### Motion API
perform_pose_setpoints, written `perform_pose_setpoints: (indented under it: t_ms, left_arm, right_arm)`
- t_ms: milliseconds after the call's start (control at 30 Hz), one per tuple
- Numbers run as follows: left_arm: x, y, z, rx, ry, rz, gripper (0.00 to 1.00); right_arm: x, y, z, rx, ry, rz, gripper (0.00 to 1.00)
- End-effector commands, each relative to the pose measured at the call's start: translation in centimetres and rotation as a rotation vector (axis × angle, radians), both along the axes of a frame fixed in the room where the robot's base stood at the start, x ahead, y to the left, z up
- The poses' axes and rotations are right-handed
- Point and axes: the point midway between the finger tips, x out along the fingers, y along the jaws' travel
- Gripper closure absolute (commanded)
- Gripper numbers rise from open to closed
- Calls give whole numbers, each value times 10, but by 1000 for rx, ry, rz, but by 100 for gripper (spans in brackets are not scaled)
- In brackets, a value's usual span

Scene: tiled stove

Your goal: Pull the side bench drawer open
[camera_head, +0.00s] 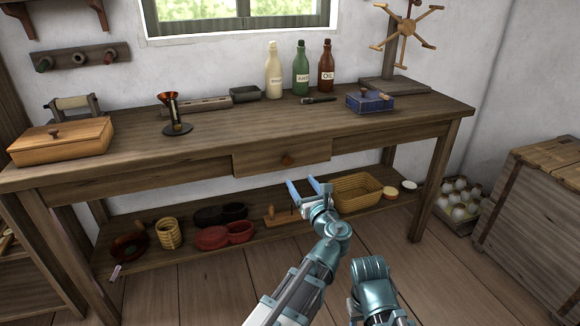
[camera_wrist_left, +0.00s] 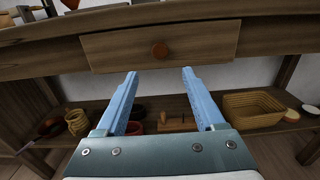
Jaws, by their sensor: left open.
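My left gripper (camera_head: 306,188) is open and empty, with blue fingers. It is in front of and a little below the drawer, apart from it.
The bench top (camera_head: 220,130) holds bottles (camera_head: 301,70), a wooden box (camera_head: 62,140) and a blue box (camera_head: 369,100). The lower shelf (camera_head: 275,228) holds a wicker basket (camera_head: 357,192) and bowls. A crate (camera_head: 535,205) stands at right. The floor before the bench is clear.

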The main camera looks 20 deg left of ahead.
Motion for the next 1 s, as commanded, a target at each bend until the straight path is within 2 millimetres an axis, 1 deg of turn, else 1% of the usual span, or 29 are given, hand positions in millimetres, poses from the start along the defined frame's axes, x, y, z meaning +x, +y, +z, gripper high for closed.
perform_pose_setpoints:
  t_ms: [33,200,300,500,700,1000]
  left_arm:
    - [13,6,0,-1,-1,3,29]
    - [42,27,0,-2,0,4,29]
    - [57,37,0,-2,0,3,29]
    - [79,53,0,-2,0,2,29]
    - [88,59,0,-2,0,1,29]
    - [89,60,0,-2,0,1,29]
  right_arm:
    - [0,0,0,0,0,0,50]
    - [0,0,0,0,0,0,50]
    - [0,0,0,0,0,0,50]
    - [0,0,0,0,0,0,50]
    - [0,0,0,0,0,0,50]
    - [0,0,0,0,0,0,50]
